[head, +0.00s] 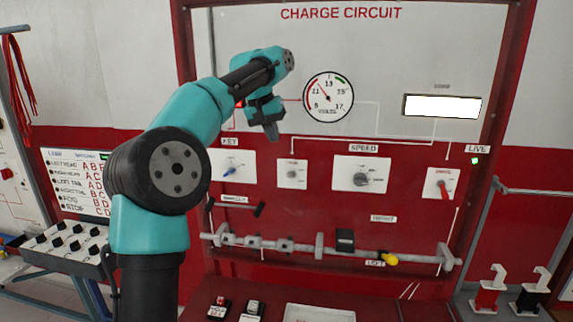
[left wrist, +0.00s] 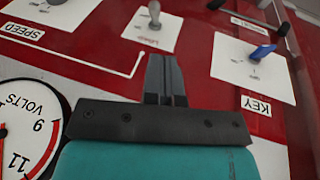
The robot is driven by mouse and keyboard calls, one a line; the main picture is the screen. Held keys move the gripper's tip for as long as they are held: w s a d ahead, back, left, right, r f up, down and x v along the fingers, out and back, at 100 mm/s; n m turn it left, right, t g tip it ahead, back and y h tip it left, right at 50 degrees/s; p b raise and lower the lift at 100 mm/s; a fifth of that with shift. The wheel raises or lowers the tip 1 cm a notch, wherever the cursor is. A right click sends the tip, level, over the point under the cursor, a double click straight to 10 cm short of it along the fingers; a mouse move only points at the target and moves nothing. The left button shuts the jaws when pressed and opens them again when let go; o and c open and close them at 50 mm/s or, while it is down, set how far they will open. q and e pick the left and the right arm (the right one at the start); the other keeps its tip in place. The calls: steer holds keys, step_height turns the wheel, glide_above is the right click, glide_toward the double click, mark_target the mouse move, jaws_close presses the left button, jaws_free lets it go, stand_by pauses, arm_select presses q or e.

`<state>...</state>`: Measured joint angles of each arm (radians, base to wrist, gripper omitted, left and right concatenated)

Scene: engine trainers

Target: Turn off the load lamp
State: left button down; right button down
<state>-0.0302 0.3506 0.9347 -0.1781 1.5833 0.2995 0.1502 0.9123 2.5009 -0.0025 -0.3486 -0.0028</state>
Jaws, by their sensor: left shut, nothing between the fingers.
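A bright white rectangular panel (head: 441,106), perhaps the load lamp, glows at the upper right of the board; the label above it is too small to read. A small white plate with a grey knob (head: 292,174) sits between the KEY and SPEED plates. The grey knob (left wrist: 154,14) also shows at the top of the left wrist view, with a small blurred label. My left gripper (head: 272,134) points down in front of the board, above and left of that knob. Its fingers (left wrist: 166,78) are together and empty, apart from the knob. My right gripper is out of view.
The blue key switch (head: 233,170) is left of the grey knob, the SPEED dial (head: 361,180) right of it. The voltmeter (head: 328,97) is close to my gripper. A shaft (head: 290,244) runs below.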

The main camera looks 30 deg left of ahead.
mark_target(290, 175)
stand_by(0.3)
arm_select(q)
steer(key=x, duration=1)
stand_by(0.4)
